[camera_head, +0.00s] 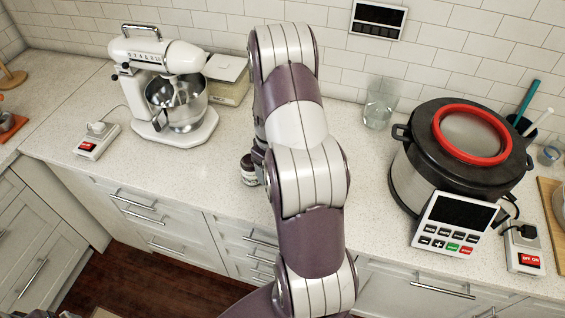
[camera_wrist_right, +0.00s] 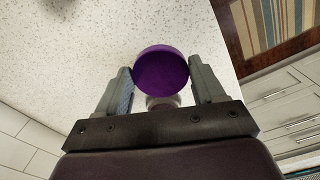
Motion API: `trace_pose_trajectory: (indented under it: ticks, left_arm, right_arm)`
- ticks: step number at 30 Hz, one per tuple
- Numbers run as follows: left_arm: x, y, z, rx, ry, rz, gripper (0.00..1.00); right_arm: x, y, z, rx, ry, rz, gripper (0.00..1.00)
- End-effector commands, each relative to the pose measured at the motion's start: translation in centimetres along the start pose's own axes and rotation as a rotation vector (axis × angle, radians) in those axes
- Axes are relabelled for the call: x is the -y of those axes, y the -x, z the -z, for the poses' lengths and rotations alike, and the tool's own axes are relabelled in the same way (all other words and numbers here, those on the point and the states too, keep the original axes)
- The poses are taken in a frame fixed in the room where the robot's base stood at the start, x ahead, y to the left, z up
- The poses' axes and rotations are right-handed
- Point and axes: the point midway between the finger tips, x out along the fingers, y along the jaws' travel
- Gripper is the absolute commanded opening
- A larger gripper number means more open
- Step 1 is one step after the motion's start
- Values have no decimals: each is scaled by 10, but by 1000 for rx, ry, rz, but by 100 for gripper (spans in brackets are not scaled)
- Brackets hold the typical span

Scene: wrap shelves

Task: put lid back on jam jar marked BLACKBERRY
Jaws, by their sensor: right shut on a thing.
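A round purple lid (camera_wrist_right: 161,68) sits between the two fingers of my right gripper (camera_wrist_right: 161,80) in the right wrist view, touching or nearly touching both. The gripper is shut on it. A small pale, rounded part (camera_wrist_right: 163,102) shows below the lid, and I cannot tell what it belongs to. In the head view a small dark jar with a pale label (camera_head: 248,172) stands on the counter, partly hidden behind my right arm. Its lettering is too small to read. My right gripper is hidden behind that arm there. My left gripper is not in view.
A white stand mixer (camera_head: 165,90) stands left on the counter (camera_head: 225,130), with a switched socket (camera_head: 96,140) beside it. Right of my arm are a glass (camera_head: 379,105), a large cooker (camera_head: 455,150) with a red ring, and a keypad panel (camera_head: 453,224). Counter between mixer and jar is clear.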

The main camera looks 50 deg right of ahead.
Motion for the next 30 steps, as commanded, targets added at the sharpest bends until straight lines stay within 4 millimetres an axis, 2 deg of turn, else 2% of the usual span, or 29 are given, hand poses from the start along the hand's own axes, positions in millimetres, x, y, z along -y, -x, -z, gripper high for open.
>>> trace_pose_trajectory:
  ticks: [8, 15, 21, 25, 28, 29, 30]
  left_arm:
    - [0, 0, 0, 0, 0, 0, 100]
    - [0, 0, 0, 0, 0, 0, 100]
    - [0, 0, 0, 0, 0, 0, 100]
    - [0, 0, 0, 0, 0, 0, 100]
    - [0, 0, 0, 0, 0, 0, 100]
    - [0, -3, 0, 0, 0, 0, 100]
    - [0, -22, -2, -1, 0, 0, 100]
  right_arm:
    - [66, -4, 28, 0, -15, 0, 41]
    - [134, -8, 55, -1, -39, 0, 41]
    - [183, -12, 76, 0, -59, 0, 41]
    - [207, -13, 86, 0, -68, 0, 41]
    - [207, -14, 86, 2, -75, 0, 41]
    - [207, -16, 86, 3, -75, 0, 41]
    - [207, -36, 86, 2, -75, 0, 41]
